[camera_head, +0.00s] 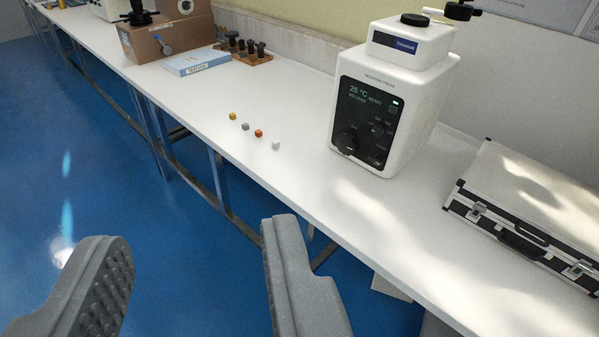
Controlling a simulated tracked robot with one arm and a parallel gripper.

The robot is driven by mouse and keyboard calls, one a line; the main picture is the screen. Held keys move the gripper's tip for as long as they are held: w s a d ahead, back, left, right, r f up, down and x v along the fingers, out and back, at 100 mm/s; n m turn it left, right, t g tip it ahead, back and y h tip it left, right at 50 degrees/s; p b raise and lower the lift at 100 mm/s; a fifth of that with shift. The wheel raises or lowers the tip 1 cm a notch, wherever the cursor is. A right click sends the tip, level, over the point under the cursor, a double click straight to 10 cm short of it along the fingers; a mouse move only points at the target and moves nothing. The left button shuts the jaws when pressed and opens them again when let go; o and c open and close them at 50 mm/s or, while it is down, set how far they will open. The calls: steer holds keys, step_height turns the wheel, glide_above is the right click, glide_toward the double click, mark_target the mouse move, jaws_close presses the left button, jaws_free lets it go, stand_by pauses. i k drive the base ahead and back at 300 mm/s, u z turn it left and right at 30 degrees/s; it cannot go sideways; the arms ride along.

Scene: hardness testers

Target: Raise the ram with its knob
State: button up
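A white mounting press (415,110) stands on the bench right of centre. Its dark front panel (367,120) carries a green display reading 25 °C, a large black knob (346,141) at lower left and smaller controls at right. I cannot tell which knob works the ram, and no ram shows. My gripper (190,235) is open and empty, its two grey fingers wide apart in front of the bench, below and left of the press, touching nothing.
Several small cubes (258,133) lie left of the press. A silver case (530,205) lies at right. Farther left are a blue-and-white box (197,62), a wooden rack (245,52) and a brown-based device (165,35). The bench front (300,185) is clear.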

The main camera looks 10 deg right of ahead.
mark_target(346, 144)
steer(key=z, duration=0.1)
steer(key=k, duration=0.35)
steer(key=u, duration=0.85)
steer(key=i, duration=1.25)
steer(key=z, duration=0.75)
steer(key=i, duration=0.8)
steer(key=z, duration=0.65)
